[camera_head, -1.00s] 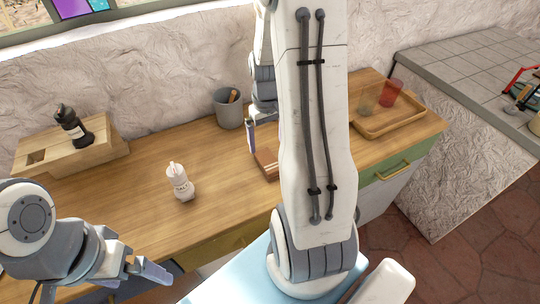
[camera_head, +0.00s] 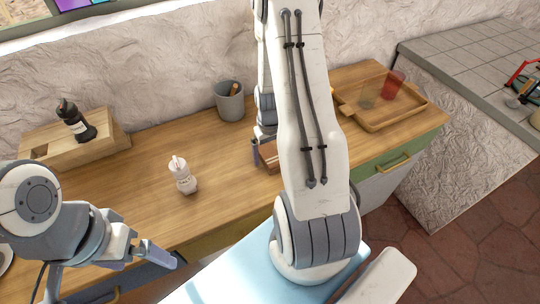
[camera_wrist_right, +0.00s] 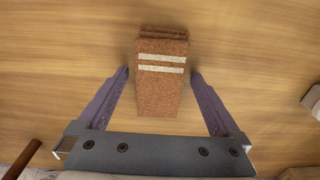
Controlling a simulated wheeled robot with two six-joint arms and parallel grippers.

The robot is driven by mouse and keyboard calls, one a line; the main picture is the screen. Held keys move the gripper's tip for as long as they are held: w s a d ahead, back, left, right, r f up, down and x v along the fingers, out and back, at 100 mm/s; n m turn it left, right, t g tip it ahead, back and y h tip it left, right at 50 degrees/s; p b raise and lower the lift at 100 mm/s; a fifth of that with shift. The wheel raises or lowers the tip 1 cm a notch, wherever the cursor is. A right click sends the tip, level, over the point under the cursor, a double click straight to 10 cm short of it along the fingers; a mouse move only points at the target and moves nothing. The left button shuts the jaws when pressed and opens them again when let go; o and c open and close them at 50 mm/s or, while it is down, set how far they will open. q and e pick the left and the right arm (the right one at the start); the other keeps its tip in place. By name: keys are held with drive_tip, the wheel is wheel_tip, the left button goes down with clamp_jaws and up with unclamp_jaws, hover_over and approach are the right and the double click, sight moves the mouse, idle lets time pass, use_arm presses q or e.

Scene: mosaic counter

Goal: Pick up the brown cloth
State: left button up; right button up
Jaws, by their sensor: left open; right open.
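The brown cloth (camera_wrist_right: 162,88) is folded into a thick strip with two pale stripes and lies on the wooden counter. In the right wrist view it lies between the two spread fingers of my right gripper (camera_wrist_right: 160,78), with a gap on each side. In the head view part of the cloth (camera_head: 268,154) shows beside my right arm, which hides the rest of it. One finger of my right gripper shows at the cloth's left there. My left gripper (camera_head: 146,262) is open and empty at the counter's front edge, away from the cloth.
A white bottle (camera_head: 183,177) stands on the counter left of the cloth. A grey cup (camera_head: 230,102) stands behind, near the wall. A wooden tray (camera_head: 378,122) with a red cup (camera_head: 393,85) is at the right. A wooden box (camera_head: 97,150) with a dark bottle (camera_head: 77,123) is at the left.

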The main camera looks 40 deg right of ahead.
drive_tip(key=c, duration=1.5)
drive_tip(key=shift+r, duration=0.4)
drive_tip(key=r, duration=0.2)
drive_tip(key=r+b, duration=0.1)
drive_tip(key=shift+s+d+r, duration=0.25)
drive_tip(key=shift+d+r, duration=0.05)
drive_tip(key=shift+r, duration=0.05)
drive_tip(key=s+d+r+b, duration=0.1)
drive_tip(key=s+d+r, duration=0.5)
drive_tip(key=s, duration=0.3)
drive_tip(key=shift+d+r, duration=0.2)
drive_tip(key=shift+r, duration=0.05)
